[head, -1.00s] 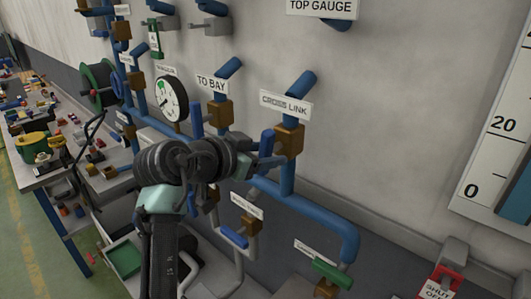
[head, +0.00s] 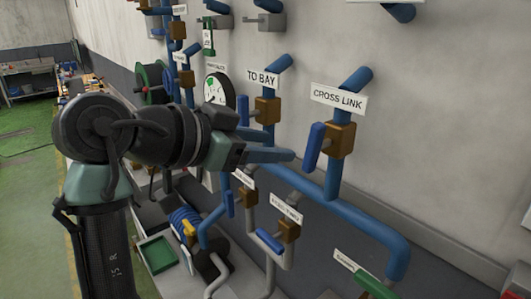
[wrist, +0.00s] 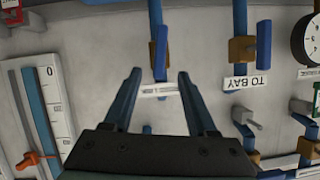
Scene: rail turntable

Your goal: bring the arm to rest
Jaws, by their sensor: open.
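My gripper (head: 291,155) is open and empty, left of the CROSS LINK valve in the head view. The valve has a brown body (head: 341,139), a blue lever (head: 314,147) hanging down and a white CROSS LINK sign (head: 339,98). In the wrist view the two fingers (wrist: 160,75) stand well apart with nothing gripped between them. The upside-down sign (wrist: 160,91) shows in the gap, and the blue lever (wrist: 161,52) lies beyond the tips. The gripper appears clear of the lever.
Blue pipes (head: 362,225) run along the wall close to my arm. The TO BAY valve (head: 268,109), a dial gauge (head: 217,88) and lower valves (head: 289,230) are nearby. A bench with a green tray (head: 158,253) lies below. Green floor (head: 30,190) is open at left.

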